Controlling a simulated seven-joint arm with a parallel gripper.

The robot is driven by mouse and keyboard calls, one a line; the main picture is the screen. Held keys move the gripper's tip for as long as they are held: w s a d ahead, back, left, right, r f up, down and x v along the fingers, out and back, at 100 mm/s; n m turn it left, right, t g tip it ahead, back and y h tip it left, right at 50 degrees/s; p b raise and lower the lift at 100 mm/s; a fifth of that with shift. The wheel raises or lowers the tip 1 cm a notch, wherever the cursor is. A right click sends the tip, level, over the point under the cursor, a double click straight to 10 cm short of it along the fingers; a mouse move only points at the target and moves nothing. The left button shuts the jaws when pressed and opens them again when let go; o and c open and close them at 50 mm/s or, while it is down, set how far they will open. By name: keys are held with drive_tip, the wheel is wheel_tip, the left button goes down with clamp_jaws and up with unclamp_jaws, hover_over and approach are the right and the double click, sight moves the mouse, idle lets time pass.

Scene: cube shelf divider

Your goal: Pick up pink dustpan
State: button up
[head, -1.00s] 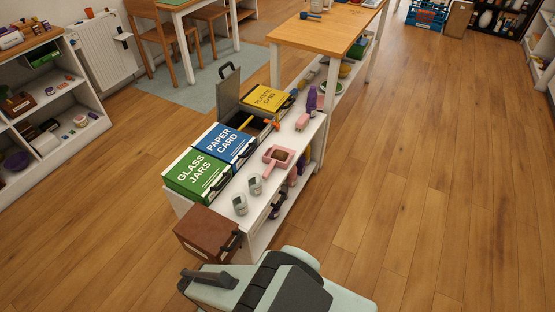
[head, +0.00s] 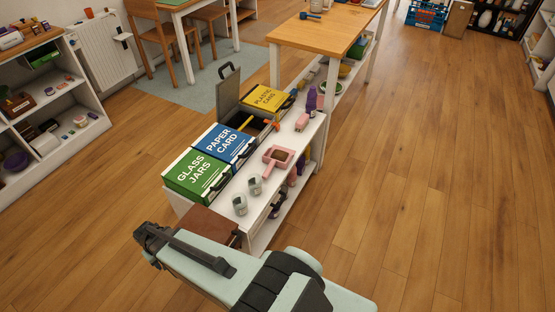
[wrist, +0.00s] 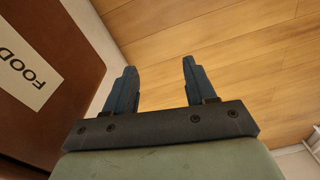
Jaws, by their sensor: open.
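The pink dustpan (head: 280,157) lies on the white shelf top, right of the blue and green bins, in the head view. Its handle points toward the near side of the shelf. My gripper (wrist: 158,75) is open and empty in the wrist view, with two dark blue fingers apart above the wooden floor. In the head view my arm's end (head: 150,238) is low at the near end of the shelf, beside the brown box, well apart from the dustpan. The dustpan is not in the wrist view.
A brown box (head: 212,224), labelled FOOD in the wrist view (wrist: 40,75), stands close to my gripper. Two jars (head: 247,195) stand near the dustpan. Green (head: 197,177) and blue (head: 223,143) lidded bins line the shelf. A grey lid (head: 228,92) stands upright. Floor to the right is clear.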

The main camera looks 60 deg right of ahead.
drive_tip(key=w+d+r+t, duration=0.1)
drive_tip(key=w+d+r, duration=0.2)
drive_tip(key=w+r, duration=0.15)
drive_tip(key=shift+m+t+h, duration=0.3)
drive_tip(key=shift+m+h, duration=0.2)
drive_tip(key=shift+m, duration=0.4)
drive_tip(key=s+d+r, duration=0.1)
drive_tip(key=d+r, duration=0.3)
drive_tip(key=d, duration=0.4)
drive_tip(key=s+d+r, duration=0.2)
drive_tip(key=d+r, duration=0.3)
drive_tip(key=d, duration=0.3)
drive_tip(key=s+d+r, duration=0.1)
drive_tip(key=d+r, duration=0.3)
drive_tip(key=d, duration=0.4)
drive_tip(key=shift+s+d+r, duration=0.15)
drive_tip(key=shift+d+r, duration=0.2)
drive_tip(key=s+d+r+m+g, duration=0.1)
drive_tip(key=s+d+m, duration=0.2)
drive_tip(key=d, duration=0.5)
drive_tip(key=s+d+m, duration=0.3)
drive_tip(key=d+m, duration=0.1)
drive_tip(key=d, duration=0.3)
drive_tip(key=m+g, duration=0.1)
drive_tip(key=m, duration=0.5)
hover_over(270, 166)
drive_tip(key=shift+y, duration=0.4)
drive_tip(key=shift+d+f, duration=0.15)
drive_tip(key=shift+f, duration=6.5)
drive_tip(key=shift+c, duration=0.4)
